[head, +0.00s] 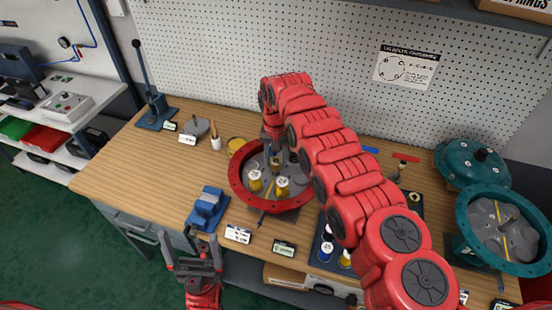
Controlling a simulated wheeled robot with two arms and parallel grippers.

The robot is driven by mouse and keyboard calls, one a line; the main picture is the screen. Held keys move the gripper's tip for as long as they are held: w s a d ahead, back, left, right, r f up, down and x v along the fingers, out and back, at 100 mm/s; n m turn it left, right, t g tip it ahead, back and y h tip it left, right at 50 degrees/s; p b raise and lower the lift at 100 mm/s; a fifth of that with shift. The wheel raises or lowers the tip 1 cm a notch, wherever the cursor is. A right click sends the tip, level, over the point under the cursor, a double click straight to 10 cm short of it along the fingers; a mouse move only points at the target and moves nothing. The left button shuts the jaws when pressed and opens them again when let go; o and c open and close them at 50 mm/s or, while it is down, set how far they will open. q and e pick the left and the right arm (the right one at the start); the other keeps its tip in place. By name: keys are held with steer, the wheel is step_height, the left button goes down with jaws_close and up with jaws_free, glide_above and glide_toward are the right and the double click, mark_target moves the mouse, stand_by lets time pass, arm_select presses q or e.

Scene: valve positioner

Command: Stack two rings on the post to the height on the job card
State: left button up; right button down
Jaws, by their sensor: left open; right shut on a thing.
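My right gripper (275,165) reaches down into a red-rimmed round housing (236,190) in the middle of the bench. It is shut on a small part, seemingly a ring, mostly hidden by the fingers. Two short numbered pieces with yellow sides and white tops, a left one (255,181) and a right one (281,187), stand inside the housing. I cannot tell which one is the post. My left gripper (194,254) is open and empty in front of the bench edge. Small display cards, a left one (238,234) and a right one (284,248), stand at the front; their text is too small to read.
A dark tray (314,258) with blue- and yellow-sided pieces lies right of the housing, partly behind my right arm. A blue vise (207,209) stands left of the housing. A teal housing (459,245) and teal cover (470,165) are at the right. The bench's left part is mostly clear.

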steer(key=shift+c, duration=1.4)
jaws_free()
steer(key=shift+r, duration=0.25)
step_height(320, 180, up, 8)
steer(key=b, duration=0.3)
steer(key=shift+a, duration=0.1)
step_height(320, 180, up, 9)
steer(key=p, duration=0.8)
